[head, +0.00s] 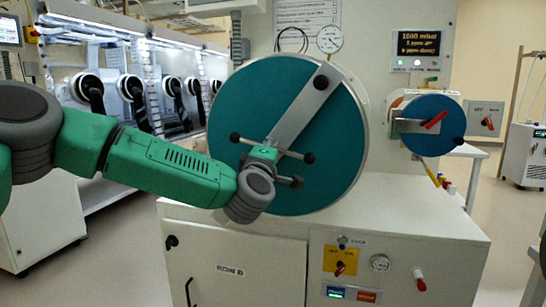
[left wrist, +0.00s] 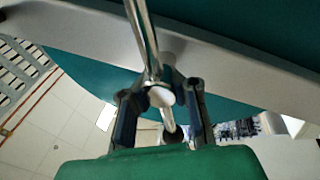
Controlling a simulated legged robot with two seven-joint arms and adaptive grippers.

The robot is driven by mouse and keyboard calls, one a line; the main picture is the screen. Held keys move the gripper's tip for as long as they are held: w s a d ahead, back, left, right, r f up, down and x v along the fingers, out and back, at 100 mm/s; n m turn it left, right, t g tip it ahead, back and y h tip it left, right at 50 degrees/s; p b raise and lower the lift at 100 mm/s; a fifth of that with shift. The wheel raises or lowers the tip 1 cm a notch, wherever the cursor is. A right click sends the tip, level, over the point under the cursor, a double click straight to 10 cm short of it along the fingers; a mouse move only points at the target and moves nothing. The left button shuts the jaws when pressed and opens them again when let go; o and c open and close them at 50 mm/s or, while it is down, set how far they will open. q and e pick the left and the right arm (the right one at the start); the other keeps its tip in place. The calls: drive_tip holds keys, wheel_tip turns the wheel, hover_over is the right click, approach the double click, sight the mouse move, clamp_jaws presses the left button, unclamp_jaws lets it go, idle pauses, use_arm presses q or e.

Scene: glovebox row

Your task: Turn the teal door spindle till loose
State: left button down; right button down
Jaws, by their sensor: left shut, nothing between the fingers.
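The large round teal door (head: 335,140) stands shut on the white chamber, with a grey clamp bar (head: 300,105) slanting across it. At its middle is the spindle, with metal spokes (head: 292,153) ending in black knobs. My left gripper (head: 272,147) is at the spindle's hub, and my wrist hides part of the hub. My right gripper is not in view.
A gauge (head: 329,39) stands above the big door. Below are a yellow valve panel (head: 341,261) and a red-handled valve (head: 419,280). Glovebox ports line the back left. Open floor lies at the right.

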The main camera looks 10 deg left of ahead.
use_arm(q)
drive_tip(key=n+b, duration=0.1)
drive_tip(key=n, duration=0.1)
drive_tip(key=f+n+g+y+b, duration=0.1)
drive_tip(key=n, duration=0.2)
drive_tip(key=n+b, duration=0.1)
drive_tip(key=n, duration=0.2)
drive_tip(key=shift+s+d+f+g+y, duration=0.15)
drive_tip(key=shift+d+f+g+y, duration=0.15)
drive_tip(key=shift+f, duration=0.05)
drive_tip(key=n+b, duration=0.1)
drive_tip(key=n, duration=0.1)
drive_tip(key=n+b, duration=0.1)
drive_tip(key=n, duration=0.2)
drive_tip(key=shift+r+g+y, duration=0.1)
drive_tip(key=shift+g+y, duration=0.2)
drive_tip(key=shift+g, duration=0.1)
drive_tip(key=shift+n+g+b, duration=0.4)
drive_tip(key=shift+n+b, duration=0.2)
drive_tip(key=shift+n, duration=0.6)
drive_tip(key=shift+r, duration=0.1)
drive_tip(key=c, duration=1.9)
unclamp_jaws()
drive_tip(key=shift+s+r, duration=0.1)
drive_tip(key=o, duration=0.3)
drive_tip(key=shift+s+a+r, duration=0.1)
drive_tip(key=shift+s+r, duration=0.2)
drive_tip(key=shift+r, duration=0.05)
drive_tip(key=shift+w+f, duration=0.1)
drive_tip(key=shift+w, duration=0.1)
